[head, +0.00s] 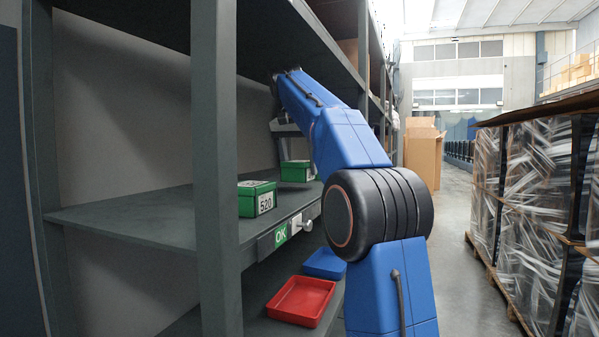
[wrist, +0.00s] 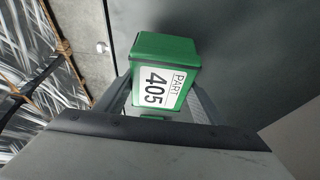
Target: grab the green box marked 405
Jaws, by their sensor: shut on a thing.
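The green box marked 405 (wrist: 165,62) shows in the wrist view, with its white "PART 405" label facing the camera. My gripper (wrist: 158,95) is shut on it, with one grey finger on each side. In the head view my gripper (head: 287,148) reaches down over a green box (head: 297,171) on the middle shelf level, which appears to be the same one; its label is hidden there. I cannot tell whether it touches the shelf.
A second green box, marked 520 (head: 257,198), stands nearer on the same shelf (head: 150,218). A grey upright (head: 214,150) and the upper shelf frame the space. A red tray (head: 301,300) and a blue tray (head: 325,263) lie below. Wrapped pallets (head: 535,190) stand across the aisle.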

